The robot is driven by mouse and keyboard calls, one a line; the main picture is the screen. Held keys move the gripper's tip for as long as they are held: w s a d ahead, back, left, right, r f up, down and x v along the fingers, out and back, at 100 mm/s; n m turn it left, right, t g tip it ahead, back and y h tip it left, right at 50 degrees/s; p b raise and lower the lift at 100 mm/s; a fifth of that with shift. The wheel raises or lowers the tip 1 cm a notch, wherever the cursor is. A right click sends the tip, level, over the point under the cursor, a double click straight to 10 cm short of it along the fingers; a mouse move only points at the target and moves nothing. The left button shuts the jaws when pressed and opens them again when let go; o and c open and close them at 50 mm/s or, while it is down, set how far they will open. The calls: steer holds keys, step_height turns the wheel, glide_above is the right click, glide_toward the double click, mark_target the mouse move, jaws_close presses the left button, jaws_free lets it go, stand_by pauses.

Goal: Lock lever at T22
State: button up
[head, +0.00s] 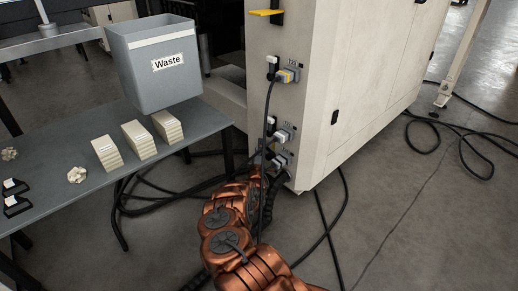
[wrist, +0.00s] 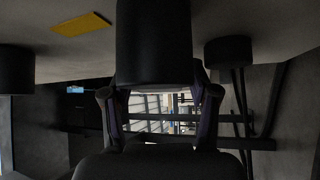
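The pale cabinet (head: 345,70) has three connector sockets in a column on its front-left face. The top connector (head: 288,75) has grey, yellow and black parts and a hanging black cable. The middle connector (head: 280,135) and the bottom connector (head: 279,161) sit lower. Their labels are too small for me to tell which is T22, and I cannot make out lever positions. My gripper is at the bottom connector in the head view, mostly hidden by my copper arm. In the wrist view my gripper (wrist: 158,108) has its fingers apart, near a dark cylinder (wrist: 154,45); contact is unclear.
A grey table (head: 55,155) at left holds a Waste bin (head: 160,85) and several cream stacks (head: 137,140). Black cables (head: 150,205) loop on the floor around the cabinet. A yellow plate (wrist: 82,24) and another dark cylinder (wrist: 228,52) show in the wrist view.

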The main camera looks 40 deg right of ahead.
jaws_close()
stand_by(0.3)
steer(key=shift+s, duration=0.1)
